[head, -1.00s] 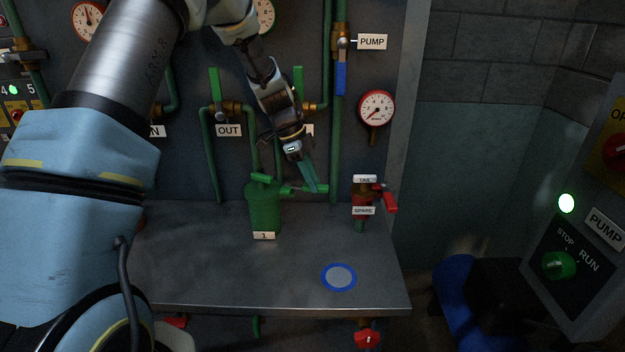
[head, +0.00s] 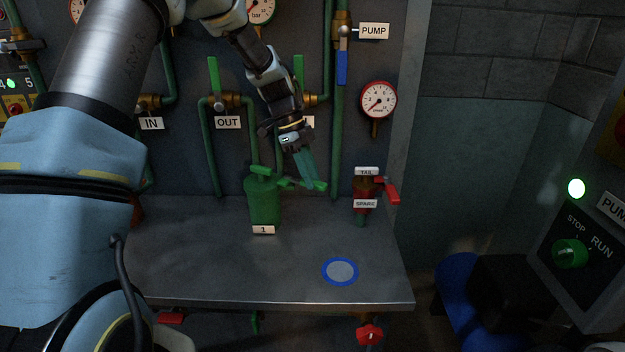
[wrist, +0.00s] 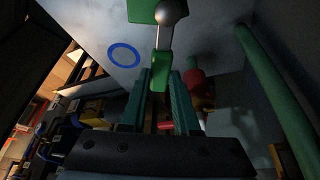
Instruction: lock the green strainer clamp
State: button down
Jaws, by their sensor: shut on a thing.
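The green strainer (head: 263,205) stands upright on the grey bench, with a tag marked 1 at its foot. Its clamp lever (head: 291,183) sticks out to the right from near the top. My gripper (head: 316,187) reaches down from above, right of the strainer, with its teal fingers at the lever's outer end. In the wrist view the lever's silver shank and green grip (wrist: 164,58) run between my two fingers (wrist: 162,95), which are shut on it. The strainer's green top (wrist: 142,10) is partly cut off there. The clamp's latching part is too small to make out.
A red spare strainer (head: 365,190) with a red handle stands close right of my gripper. Green pipes (head: 334,150) rise behind it. A blue ring (head: 340,271) marks the bench's front right, where the surface (head: 210,265) is clear. A gauge (head: 378,100) hangs on the wall.

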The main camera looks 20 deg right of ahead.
jog(key=shift+s+a+m+g+y, duration=0.2)
jog(key=shift+s+a+m+y, duration=0.4)
jog(key=shift+m, duration=0.75)
jog(key=shift+s+a+m+g+y, duration=0.15)
jog(key=shift+a+m+y, duration=0.25)
jog(key=shift+a+m, duration=0.7)
jog(key=shift+w+d+m, duration=0.1)
jog(key=shift+d+m, duration=0.1)
jog(key=shift+m, duration=0.15)
jog(key=c, duration=0.6)
grip_release()
jog(key=shift+c, duration=0.2)
jog(key=b+v, duration=0.3)
jog(key=v, duration=0.7)
jog(key=shift+w+r, duration=0.2)
jog(key=shift+r, duration=0.15)
jog(key=shift+c, duration=0.2)
